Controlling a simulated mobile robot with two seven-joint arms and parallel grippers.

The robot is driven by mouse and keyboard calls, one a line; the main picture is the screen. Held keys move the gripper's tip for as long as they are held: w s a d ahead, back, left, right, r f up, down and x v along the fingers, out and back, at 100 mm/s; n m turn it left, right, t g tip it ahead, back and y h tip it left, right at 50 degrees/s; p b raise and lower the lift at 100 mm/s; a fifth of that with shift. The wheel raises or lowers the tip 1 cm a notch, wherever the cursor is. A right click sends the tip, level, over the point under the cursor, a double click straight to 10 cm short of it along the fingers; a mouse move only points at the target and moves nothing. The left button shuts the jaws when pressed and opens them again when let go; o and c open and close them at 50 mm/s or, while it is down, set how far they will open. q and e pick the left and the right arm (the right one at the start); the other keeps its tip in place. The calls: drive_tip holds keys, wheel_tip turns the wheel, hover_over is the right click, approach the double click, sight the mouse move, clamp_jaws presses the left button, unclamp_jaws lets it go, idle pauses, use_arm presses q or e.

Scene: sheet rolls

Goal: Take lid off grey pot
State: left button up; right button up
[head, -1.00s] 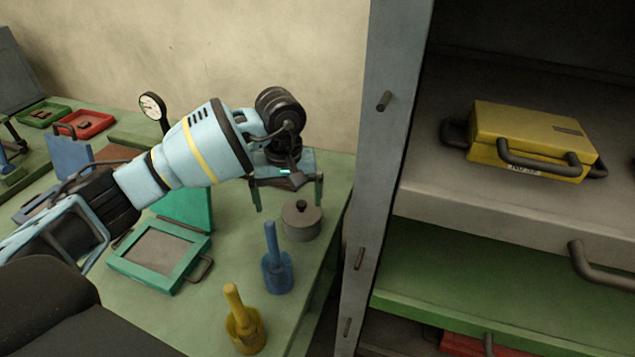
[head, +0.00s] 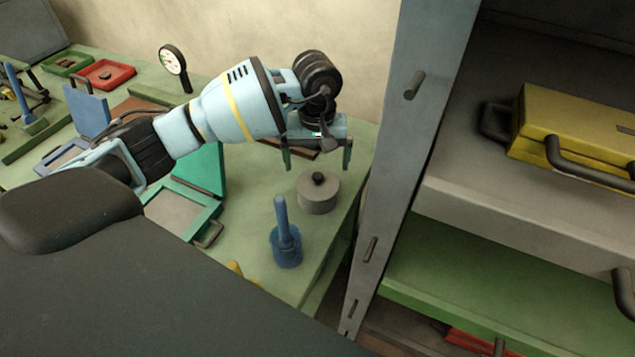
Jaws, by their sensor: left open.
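The grey pot (head: 319,200) stands on the green table near its right edge. Its lid (head: 318,186), with a dark round knob, sits on top. My left gripper (head: 317,165) is open and empty, its two fingers pointing down, above and just behind the pot as seen here. Whether the fingers are straight over the knob cannot be told. My right gripper is not in view.
A blue pot-like holder with a handle (head: 286,250) stands in front of the pot. A green open case (head: 190,205) lies to the left. A grey cabinet (head: 400,150) with a yellow case (head: 560,125) stands right of the table. A dial gauge (head: 173,61) stands behind.

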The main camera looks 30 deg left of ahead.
sight(318, 175)
use_arm(q)
drive_tip(key=f, duration=0.5)
drive_tip(key=shift+s+d+p, duration=0.15)
drive_tip(key=shift+d+p, duration=0.05)
drive_tip(key=shift+p, duration=0.15)
drive_tip(key=c, duration=0.7)
